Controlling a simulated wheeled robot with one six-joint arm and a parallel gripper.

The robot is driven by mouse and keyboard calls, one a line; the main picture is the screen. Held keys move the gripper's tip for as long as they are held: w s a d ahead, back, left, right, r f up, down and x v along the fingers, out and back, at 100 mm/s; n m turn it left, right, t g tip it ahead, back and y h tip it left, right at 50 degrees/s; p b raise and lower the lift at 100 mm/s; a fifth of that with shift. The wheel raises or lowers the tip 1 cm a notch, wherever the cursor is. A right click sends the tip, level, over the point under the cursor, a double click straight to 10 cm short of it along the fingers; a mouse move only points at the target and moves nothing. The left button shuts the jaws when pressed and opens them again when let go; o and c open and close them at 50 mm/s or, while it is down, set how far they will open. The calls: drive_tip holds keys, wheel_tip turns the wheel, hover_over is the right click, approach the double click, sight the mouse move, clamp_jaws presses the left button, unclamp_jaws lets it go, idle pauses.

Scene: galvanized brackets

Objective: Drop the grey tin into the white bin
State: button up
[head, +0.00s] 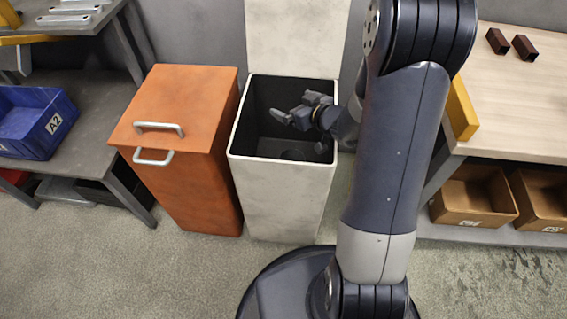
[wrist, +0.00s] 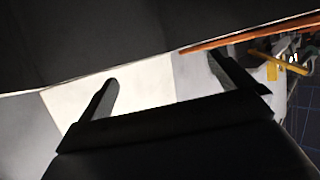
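The white bin (head: 283,200) stands in the middle of the head view with its lid (head: 295,38) raised against the wall. My gripper (head: 300,122) is over the bin's mouth, coming in from the right. In the wrist view the two fingers of my gripper (wrist: 165,85) stand well apart with nothing between them, and pale and dark bin surfaces lie beyond. I cannot make out the grey tin for certain. A dark rounded shape shows low inside the shadowed bin, but I cannot tell what it is.
A closed orange bin (head: 190,140) stands directly left of the white bin. A grey bench at left holds a blue crate (head: 38,122). At right, a pale table (head: 520,90) bears two brown blocks, with brown boxes (head: 475,198) below. Floor in front is clear.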

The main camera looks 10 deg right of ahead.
drive_tip(key=p+v, duration=0.3)
drive_tip(key=v, duration=0.7)
drive_tip(key=shift+s+r, duration=0.2)
drive_tip(key=shift+s, duration=0.15)
drive_tip(key=shift+w+d, duration=0.1)
drive_tip(key=b+x, duration=0.3)
drive_tip(key=x, duration=0.8)
drive_tip(key=shift+d+r+p, duration=0.1)
drive_tip(key=shift+r+p, duration=2.1)
drive_tip(key=shift+r, duration=0.15)
drive_tip(key=shift+f, duration=0.1)
